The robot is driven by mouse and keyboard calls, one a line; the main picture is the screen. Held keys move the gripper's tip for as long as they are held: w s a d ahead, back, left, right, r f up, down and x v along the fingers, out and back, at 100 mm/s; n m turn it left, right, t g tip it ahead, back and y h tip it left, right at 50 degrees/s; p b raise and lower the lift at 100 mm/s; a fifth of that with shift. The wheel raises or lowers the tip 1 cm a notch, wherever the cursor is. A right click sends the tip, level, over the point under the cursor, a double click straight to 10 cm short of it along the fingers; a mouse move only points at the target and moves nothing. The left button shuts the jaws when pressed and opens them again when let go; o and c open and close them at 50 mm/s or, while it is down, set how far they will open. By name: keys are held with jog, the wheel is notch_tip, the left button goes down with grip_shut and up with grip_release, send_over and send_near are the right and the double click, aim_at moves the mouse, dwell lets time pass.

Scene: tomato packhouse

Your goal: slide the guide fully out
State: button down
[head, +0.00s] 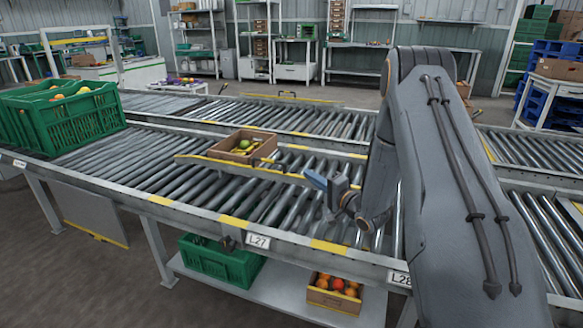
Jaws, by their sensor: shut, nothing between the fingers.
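A yellow-topped guide (215,163) lies slantwise across the rollers of the near conveyor, in front of a cardboard box (268,151) holding green and yellow tomatoes. My gripper (314,180) is low over the rollers at the guide's right end, with its blue fingers pointing left. It is shut and empty. I cannot tell whether its fingers touch the guide. My own arm hides the rollers and conveyor edge to the right of the gripper.
A green crate (75,124) stands on the conveyor's left end. Below, a shelf (290,283) carries another green crate (213,262) and a box of red and orange tomatoes (325,301). Bare rollers (150,165) lie left of the guide. A second conveyor (300,121) runs behind.

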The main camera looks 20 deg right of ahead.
jog(key=shift+r, duration=0.1)
jog(key=b+x, duration=0.1)
jog(key=x, duration=0.9)
jog(key=shift+b, duration=0.3)
